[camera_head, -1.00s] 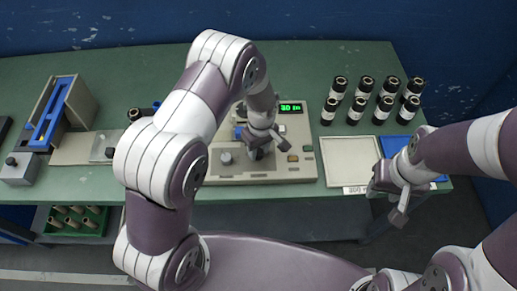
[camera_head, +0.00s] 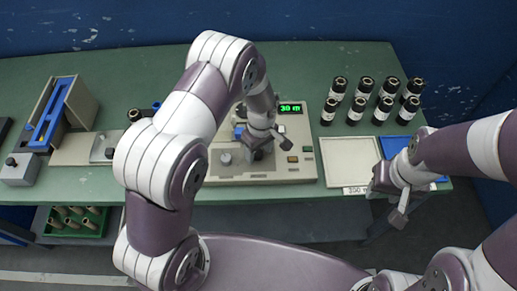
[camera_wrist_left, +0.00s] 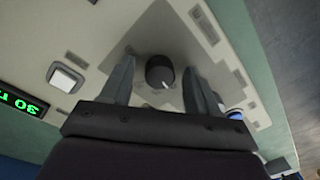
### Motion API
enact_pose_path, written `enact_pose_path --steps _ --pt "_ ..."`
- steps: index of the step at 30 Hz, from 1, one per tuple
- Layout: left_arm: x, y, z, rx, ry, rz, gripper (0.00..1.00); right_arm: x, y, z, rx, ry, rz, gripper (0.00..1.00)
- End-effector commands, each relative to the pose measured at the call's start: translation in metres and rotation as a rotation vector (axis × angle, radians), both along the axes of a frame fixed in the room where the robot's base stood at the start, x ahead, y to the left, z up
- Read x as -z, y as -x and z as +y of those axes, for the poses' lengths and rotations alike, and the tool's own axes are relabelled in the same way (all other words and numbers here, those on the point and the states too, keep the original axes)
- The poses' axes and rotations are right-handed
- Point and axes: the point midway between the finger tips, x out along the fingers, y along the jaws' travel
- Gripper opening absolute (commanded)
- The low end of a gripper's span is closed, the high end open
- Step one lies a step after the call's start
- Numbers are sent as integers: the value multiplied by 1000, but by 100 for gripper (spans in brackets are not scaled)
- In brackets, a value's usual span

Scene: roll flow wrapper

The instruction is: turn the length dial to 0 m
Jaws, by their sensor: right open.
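The length display (camera_head: 290,108) on the beige machine reads 30 m in green; it also shows upside down in the left wrist view (camera_wrist_left: 22,102). The dark round dial (camera_wrist_left: 160,72) with a small white pointer mark shows between the fingers of my left gripper (camera_wrist_left: 158,70). A gap shows on each side of the dial, so the fingers are open around or just above it. In the head view my left gripper (camera_head: 260,153) is over the machine's middle and hides the dial. My right gripper (camera_head: 388,190) is open and empty near the table's front right.
The machine panel (camera_head: 235,177) also has a grey knob (camera_head: 225,158) on the left and buttons (camera_head: 292,159) on the right. A pale tray (camera_head: 349,155) and a blue tray (camera_head: 394,144) lie to its right. Several black-and-white rolls (camera_head: 357,108) stand behind the trays.

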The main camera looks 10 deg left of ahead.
Motion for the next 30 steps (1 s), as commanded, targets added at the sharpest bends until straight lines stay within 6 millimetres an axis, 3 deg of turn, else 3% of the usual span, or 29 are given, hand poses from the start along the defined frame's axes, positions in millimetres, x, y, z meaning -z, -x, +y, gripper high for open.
enact_pose_path --steps 7,15,21,30 --pt "-11 -2 -1 0 1 -4 61 2 0 0 0 0 0 43" --pt "-81 -5 -4 1 1 -7 61 12 0 0 0 0 0 43" --pt "-118 -6 -5 1 0 -3 61 15 0 0 0 0 0 43" --pt "-127 -6 -5 1 -1 -1 61 15 0 0 0 0 0 43"
